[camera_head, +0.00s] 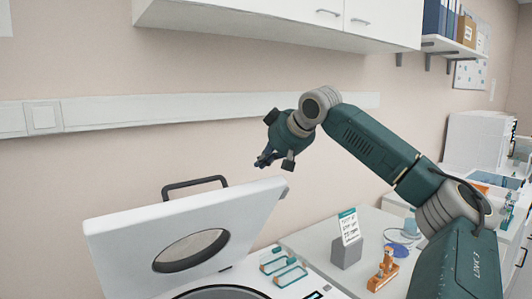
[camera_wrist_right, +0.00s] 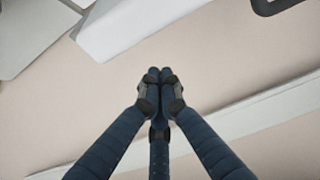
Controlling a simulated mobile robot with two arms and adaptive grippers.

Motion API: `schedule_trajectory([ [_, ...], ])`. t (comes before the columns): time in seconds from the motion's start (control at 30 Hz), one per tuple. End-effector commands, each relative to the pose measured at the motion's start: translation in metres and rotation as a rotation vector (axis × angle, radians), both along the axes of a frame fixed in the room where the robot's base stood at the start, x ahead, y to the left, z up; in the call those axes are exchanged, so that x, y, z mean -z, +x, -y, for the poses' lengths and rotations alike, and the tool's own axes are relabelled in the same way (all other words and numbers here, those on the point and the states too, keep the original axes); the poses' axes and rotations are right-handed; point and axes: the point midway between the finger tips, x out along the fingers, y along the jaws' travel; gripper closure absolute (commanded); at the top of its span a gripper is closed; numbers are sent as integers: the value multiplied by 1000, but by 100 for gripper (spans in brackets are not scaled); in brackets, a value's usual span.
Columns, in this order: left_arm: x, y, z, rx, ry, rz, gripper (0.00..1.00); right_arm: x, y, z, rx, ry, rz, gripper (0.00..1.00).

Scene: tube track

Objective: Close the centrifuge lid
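The centrifuge lid (camera_head: 130,252) is a white panel with a round window and a dark handle (camera_head: 195,184) on its top edge. It stands tilted open above the centrifuge's round dark bowl (camera_head: 222,292), at the lower left of the head view. My right gripper (camera_head: 264,160) is in the air above the lid's right corner, apart from it. In the right wrist view its fingertips (camera_wrist_right: 160,76) meet with nothing between them. A white edge, likely the lid (camera_wrist_right: 125,25), and part of a dark handle (camera_wrist_right: 275,4) show there. My left gripper is not in view.
On the bench right of the centrifuge stand a grey block with a white label card (camera_head: 348,238) and an orange-brown tool (camera_head: 384,270). White cabinets (camera_head: 280,18) hang above. A white wall rail (camera_head: 180,109) runs behind my right arm.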

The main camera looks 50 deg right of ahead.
Motion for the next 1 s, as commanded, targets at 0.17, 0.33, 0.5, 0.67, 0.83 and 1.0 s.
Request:
schedule_trajectory([
  [0.17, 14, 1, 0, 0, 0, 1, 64, 13, -13, -6, -3, 3, 5, 100],
  [0.33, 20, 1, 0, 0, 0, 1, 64, 17, -23, -8, -2, 2, 4, 100],
  [0.5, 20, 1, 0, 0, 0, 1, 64, 18, -26, -8, 1, -1, 0, 100],
  [0.67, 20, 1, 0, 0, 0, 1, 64, 17, -26, -8, 1, -1, 0, 100],
  [0.83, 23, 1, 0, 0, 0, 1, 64, 20, -25, -8, 0, -1, 4, 100],
  [1.0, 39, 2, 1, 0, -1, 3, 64, 30, -25, -9, -1, -6, 24, 100],
])
